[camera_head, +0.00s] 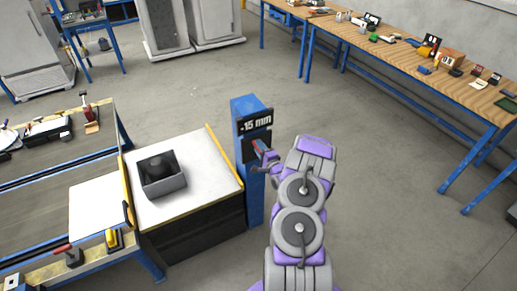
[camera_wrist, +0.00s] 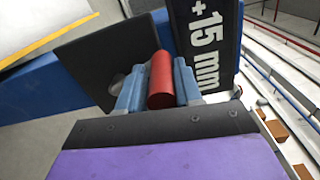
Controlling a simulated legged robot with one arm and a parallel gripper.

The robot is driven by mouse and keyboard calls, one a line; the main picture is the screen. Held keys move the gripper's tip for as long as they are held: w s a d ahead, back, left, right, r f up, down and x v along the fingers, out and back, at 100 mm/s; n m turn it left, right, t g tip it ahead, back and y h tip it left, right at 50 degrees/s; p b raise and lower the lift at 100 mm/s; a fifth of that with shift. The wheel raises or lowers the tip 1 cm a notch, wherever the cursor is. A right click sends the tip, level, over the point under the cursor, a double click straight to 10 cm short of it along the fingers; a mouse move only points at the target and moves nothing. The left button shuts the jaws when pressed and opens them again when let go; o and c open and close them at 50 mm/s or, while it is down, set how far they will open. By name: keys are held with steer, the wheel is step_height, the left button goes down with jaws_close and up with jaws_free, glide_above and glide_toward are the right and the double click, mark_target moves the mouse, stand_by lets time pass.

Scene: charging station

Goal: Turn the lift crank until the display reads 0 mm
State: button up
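The blue lift post (camera_head: 254,200) stands at the right edge of the white-topped lift table (camera_head: 207,198). Its black display (camera_head: 255,123) reads +15 mm, and the same display is large in the wrist view (camera_wrist: 207,40). My gripper (camera_head: 265,155) is at the post's crank, just below the display. In the wrist view, the blue fingers of my gripper (camera_wrist: 158,88) lie on both sides of the crank's red handle (camera_wrist: 161,75) and appear closed on it. A dark square plate (camera_wrist: 100,65) is behind the handle. The crank's arm is mostly hidden.
A grey box (camera_head: 164,188) with a dark round object stands on the lift table. A conveyor (camera_head: 60,165) with tools adjoins it on the left. A wooden workbench (camera_head: 400,65) with many small items runs along the right wall. The floor around the post's right side is clear.

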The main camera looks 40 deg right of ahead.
steer(key=o, duration=0.3)
steer(key=shift+d, duration=0.1)
steer(key=shift+s+a, duration=0.15)
steer(key=shift+a, duration=0.05)
steer(key=p+v, duration=0.1)
steer(key=v, duration=0.7)
steer(key=p+v, duration=0.1)
steer(key=v, duration=0.7)
steer(key=shift+s+d+f+p, duration=0.1)
steer(key=shift+s+f+p, duration=0.05)
steer(key=shift+s+p, duration=0.25)
